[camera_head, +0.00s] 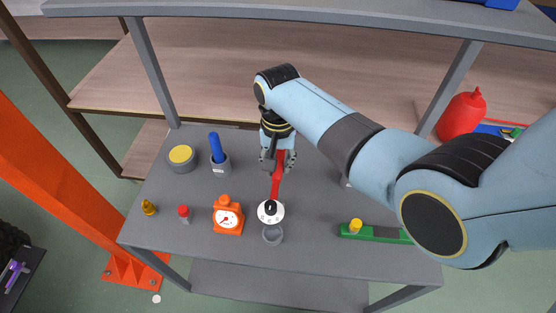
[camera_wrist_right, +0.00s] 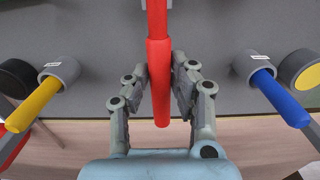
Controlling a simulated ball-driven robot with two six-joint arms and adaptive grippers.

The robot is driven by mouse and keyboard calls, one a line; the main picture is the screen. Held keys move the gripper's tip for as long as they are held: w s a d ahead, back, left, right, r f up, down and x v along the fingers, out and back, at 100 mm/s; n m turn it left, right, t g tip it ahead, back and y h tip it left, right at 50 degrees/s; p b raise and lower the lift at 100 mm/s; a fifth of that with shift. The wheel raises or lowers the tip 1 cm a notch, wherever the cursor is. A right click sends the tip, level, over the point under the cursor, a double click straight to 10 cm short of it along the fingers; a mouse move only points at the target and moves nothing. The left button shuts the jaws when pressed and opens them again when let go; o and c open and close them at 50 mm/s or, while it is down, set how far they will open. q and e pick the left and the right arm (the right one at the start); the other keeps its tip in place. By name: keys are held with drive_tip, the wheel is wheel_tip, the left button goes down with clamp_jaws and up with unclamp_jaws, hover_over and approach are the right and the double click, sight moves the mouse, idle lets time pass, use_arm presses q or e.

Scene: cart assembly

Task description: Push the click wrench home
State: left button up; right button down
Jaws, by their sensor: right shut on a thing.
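The wrench's far end is outside the wrist view. My left gripper is not in view.
An orange scale (camera_head: 228,216), a red-topped peg (camera_head: 183,213) and a yellow piece (camera_head: 149,207) stand left. A blue-handled tool (camera_head: 215,148) sits in a grey holder (camera_head: 220,166). A green bar (camera_head: 375,234) lies right. My right arm covers the table's right side.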

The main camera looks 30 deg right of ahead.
drive_tip(key=shift+s+f+b, duration=0.15)
drive_tip(key=shift+f+b, duration=0.3)
wheel_tip(320, 180, down, 3)
drive_tip(key=shift+f+b, duration=0.15)
drive_tip(key=shift+b, duration=0.95)
drive_tip(key=shift+f, duration=0.1)
use_arm(q)
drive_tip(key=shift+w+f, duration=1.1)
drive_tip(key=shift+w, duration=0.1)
drive_tip(key=shift+p, duration=0.3)
